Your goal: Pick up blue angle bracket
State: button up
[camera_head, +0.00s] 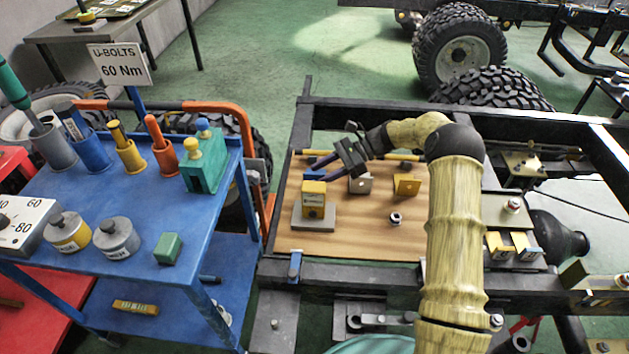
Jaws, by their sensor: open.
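A small blue piece (314,173), which looks like the blue angle bracket, lies near the back left of the wooden board (352,231). It is partly hidden behind a yellow block (313,193), so its full shape does not show. My gripper (319,166) reaches in from the right with its dark purple fingers pointing left at the blue piece. The jaws are open. The fingertips are close to the blue piece; I cannot tell whether they touch it or are around it.
A round nut (396,219) lies further forward. The board's front is mostly clear. A dark chassis frame (350,274) surrounds it. A blue cart (105,190) with tools stands left.

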jog(key=shift+a+f, duration=0.1)
jog(key=shift+a, duration=0.2)
grip_shut()
dwell(1.5)
